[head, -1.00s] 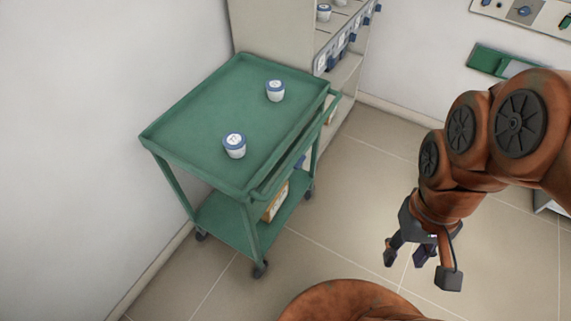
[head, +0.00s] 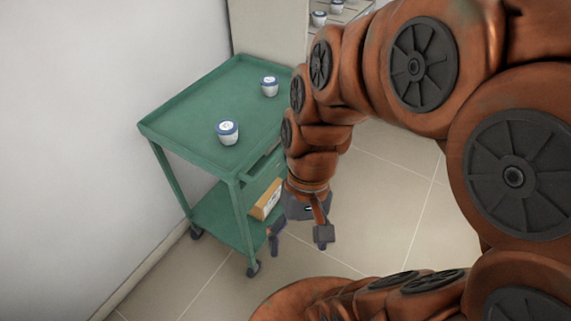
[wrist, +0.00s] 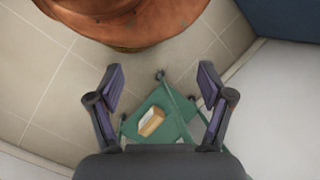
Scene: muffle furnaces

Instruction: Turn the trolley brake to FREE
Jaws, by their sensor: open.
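The green trolley (head: 185,103) stands against the left wall in the head view, on dark casters. One front caster (head: 253,268) shows at the foot of its near leg. I cannot make out a brake lever or its marking. My gripper (head: 298,245) is open and empty, pointing down just right of the trolley's front side, above the lower shelf's level in the picture. In the wrist view my gripper's two fingers (wrist: 160,85) are spread apart, with the trolley's green lower shelf (wrist: 175,128) and legs beyond them.
A beige cabinet (head: 265,30) stands behind. Tiled floor (head: 385,200) is open to the right.

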